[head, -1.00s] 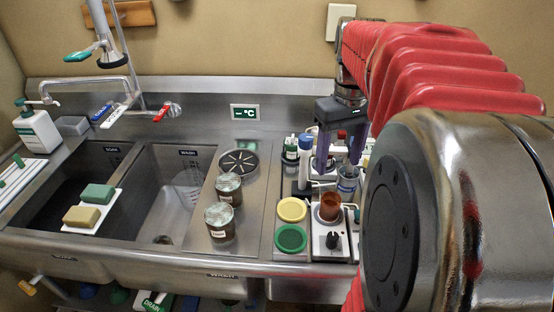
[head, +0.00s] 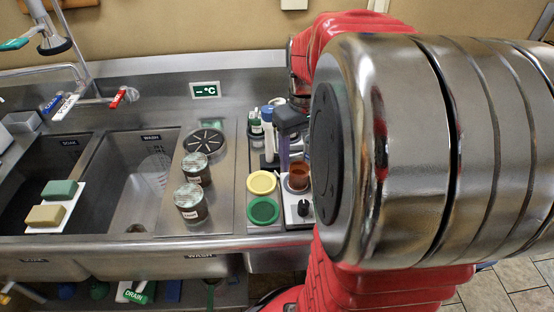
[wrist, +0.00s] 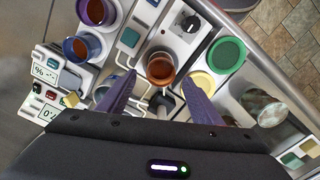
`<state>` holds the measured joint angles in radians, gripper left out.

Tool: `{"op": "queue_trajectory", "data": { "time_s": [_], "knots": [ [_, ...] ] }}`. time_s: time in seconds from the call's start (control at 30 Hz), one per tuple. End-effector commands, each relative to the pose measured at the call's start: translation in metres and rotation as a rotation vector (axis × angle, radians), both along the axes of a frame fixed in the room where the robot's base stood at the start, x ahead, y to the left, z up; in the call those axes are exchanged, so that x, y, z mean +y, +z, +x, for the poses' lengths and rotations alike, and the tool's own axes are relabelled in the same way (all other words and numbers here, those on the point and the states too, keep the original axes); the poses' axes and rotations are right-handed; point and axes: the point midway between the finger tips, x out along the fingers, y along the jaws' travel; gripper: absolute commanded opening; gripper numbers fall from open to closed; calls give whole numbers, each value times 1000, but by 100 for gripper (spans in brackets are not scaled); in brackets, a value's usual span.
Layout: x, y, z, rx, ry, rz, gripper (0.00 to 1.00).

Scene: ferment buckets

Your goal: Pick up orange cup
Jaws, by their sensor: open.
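The orange cup (head: 299,175) is a small brown-orange cup standing upright on a white stand just right of the yellow and green lids. In the wrist view the cup (wrist: 160,68) sits near the upper middle, its mouth facing the camera. My gripper (wrist: 158,97) is open, its purple fingers on either side and slightly short of the cup, with nothing between the tips. In the head view one purple finger shows behind the cup; the other is mostly hidden by my arm.
A yellow lid (head: 261,183) and a green lid (head: 263,211) lie close left of the cup. Two lidded jars (head: 192,203) stand further left. In the wrist view a purple cup (wrist: 96,11) and a blue-rimmed cup (wrist: 82,47) stand at upper left. A black knob (head: 304,208) is in front.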

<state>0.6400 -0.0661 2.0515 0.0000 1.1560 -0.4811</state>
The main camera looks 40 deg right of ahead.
Motion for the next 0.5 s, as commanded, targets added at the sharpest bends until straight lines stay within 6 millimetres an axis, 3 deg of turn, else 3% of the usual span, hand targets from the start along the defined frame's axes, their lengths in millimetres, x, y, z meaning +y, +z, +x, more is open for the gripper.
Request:
{"op": "queue_trajectory", "data": {
  "time_s": [0.27, 0.5],
  "knots": [
    [0, -1, 0, 1, 0, 0, 59],
    [2, -25, -1, 3, 0, 2, 59]
  ]
}}
